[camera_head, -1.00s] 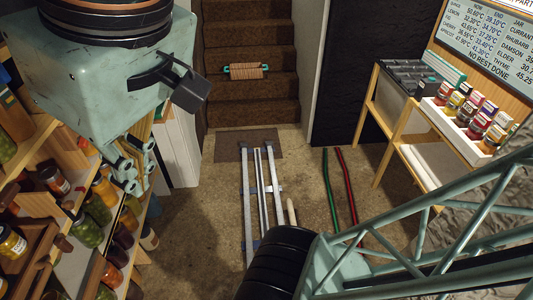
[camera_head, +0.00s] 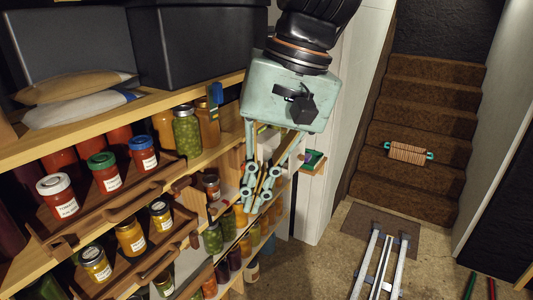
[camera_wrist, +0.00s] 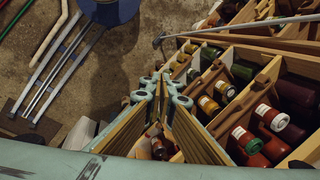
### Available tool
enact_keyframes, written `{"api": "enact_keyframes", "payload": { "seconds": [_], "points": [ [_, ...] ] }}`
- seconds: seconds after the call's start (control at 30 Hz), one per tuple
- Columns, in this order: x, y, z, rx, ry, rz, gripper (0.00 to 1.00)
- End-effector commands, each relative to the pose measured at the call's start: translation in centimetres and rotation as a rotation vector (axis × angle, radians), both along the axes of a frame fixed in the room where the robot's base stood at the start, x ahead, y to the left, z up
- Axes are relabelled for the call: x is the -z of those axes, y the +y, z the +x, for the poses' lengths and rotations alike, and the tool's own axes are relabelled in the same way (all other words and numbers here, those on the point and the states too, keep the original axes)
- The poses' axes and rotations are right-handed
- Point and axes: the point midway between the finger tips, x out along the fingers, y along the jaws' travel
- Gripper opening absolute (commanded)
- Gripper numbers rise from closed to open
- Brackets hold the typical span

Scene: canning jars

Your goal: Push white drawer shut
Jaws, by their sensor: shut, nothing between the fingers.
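My gripper (camera_head: 260,203) hangs in front of the right end of the jar shelves in the head view, pointing down. Its fingertips (camera_wrist: 164,88) are together in the wrist view, and nothing shows held between them. I cannot clearly make out a white drawer. The drawer-like trays that I see are brown wood: an upper one (camera_head: 128,203) with a handle and a lower one (camera_head: 150,265), both holding jars. A jar (camera_head: 212,187) stands on a pale surface just left of the fingers; whether this is the white drawer I cannot tell. The gripper hides part of the shelf there.
The wooden shelving (camera_head: 60,145) fills the left, with dark bins (camera_head: 190,45) on top and many jars. A small bracket (camera_head: 313,160) with a green item is on the white wall right of the gripper. Metal rails (camera_head: 372,265) lie on the floor before the stairs (camera_head: 425,130).

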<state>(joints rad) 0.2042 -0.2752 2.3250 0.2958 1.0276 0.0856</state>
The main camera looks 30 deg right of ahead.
Motion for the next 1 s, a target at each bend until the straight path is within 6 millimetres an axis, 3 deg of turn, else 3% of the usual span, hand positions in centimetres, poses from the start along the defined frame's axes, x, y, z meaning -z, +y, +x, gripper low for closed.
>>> {"api": "enact_keyframes", "payload": {
  "seconds": [0.57, 1.0],
  "points": [
    [1.8, -1.7, 8.7, 0.258, 0.142, 0.232, 0.00],
    [3.6, -4.7, 15.6, 0.451, 0.230, 0.417, 0.00]
  ]
}}
